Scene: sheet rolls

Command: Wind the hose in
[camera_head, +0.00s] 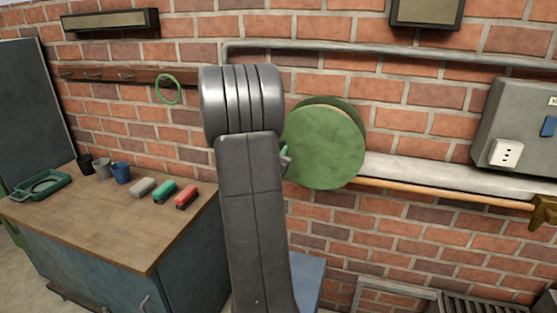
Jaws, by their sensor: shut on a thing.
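A round green hose reel (325,147) is mounted on the brick wall, right of my arm. An orange-tan hose (450,194) runs from the reel's lower right along the wall to a brass-coloured fitting (543,212) at the right edge. My gripper (285,160) is mostly hidden behind my arm. Only a small grey and green bit shows at the reel's left edge. It is shut on what seems to be the reel's handle, which is mostly hidden too.
A wooden-topped bench (120,215) at left holds a green tray (40,186), several cups and three small blocks or brushes. A green ring (169,89) hangs from a hook rail. A grey pipe (370,54) crosses the wall above the reel. A grey electrical box (515,120) is at right.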

